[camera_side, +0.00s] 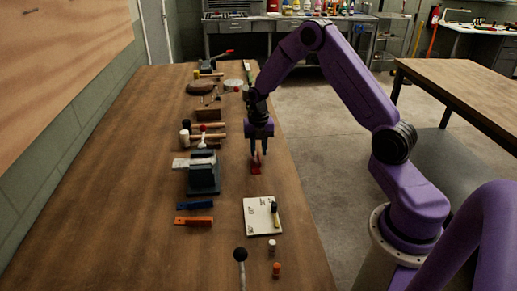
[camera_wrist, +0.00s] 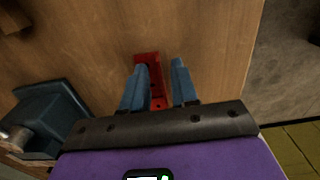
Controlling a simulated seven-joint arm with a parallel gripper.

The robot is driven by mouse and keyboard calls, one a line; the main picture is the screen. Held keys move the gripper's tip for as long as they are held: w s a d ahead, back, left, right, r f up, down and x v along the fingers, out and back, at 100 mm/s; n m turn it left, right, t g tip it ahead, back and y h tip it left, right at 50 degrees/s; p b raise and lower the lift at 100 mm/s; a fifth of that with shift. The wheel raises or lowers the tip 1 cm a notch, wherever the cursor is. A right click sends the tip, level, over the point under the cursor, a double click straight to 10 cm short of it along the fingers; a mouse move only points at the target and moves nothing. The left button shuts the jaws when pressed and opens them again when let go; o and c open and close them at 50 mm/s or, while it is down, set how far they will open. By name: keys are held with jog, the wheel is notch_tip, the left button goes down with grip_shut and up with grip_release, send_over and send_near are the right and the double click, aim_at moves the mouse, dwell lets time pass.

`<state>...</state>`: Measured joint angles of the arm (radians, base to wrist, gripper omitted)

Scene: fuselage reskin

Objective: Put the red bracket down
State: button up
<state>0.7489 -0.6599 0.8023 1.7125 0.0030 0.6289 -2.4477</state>
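The red bracket (camera_wrist: 149,60) lies on the wooden bench and shows past and between my fingers in the wrist view. In the side view the bracket (camera_side: 256,170) is at the bench top, directly below my fingertips. My gripper (camera_wrist: 162,72) has its two blue fingers apart. The left finger overlaps the bracket in the picture, and bare wood shows between the bracket and the right finger. In the side view my gripper (camera_side: 259,150) points straight down, just above the bracket. The left finger hides part of the bracket; whether it touches is unclear.
A dark vise (camera_side: 204,172) stands to the left of my gripper. A white board (camera_side: 257,222) with a small tool lies nearer the camera. Mallets (camera_side: 205,133) and a wooden block (camera_side: 209,114) lie farther back. The bench's right edge is close to the gripper.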

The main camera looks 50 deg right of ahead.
notch_tip(320, 180, up, 12)
jog(key=s+a+r+m, duration=0.3)
jog(key=s+a, duration=0.1)
jog(key=a, duration=0.5)
jog(key=s+a+r+m, duration=0.2)
jog(key=s+a+m, duration=0.1)
jog(key=s+a, duration=0.45)
jog(key=s+a+m, duration=0.1)
jog(key=s+m, duration=0.7)
jog(key=s, duration=1.4)
jog(key=shift+s+a, duration=0.25)
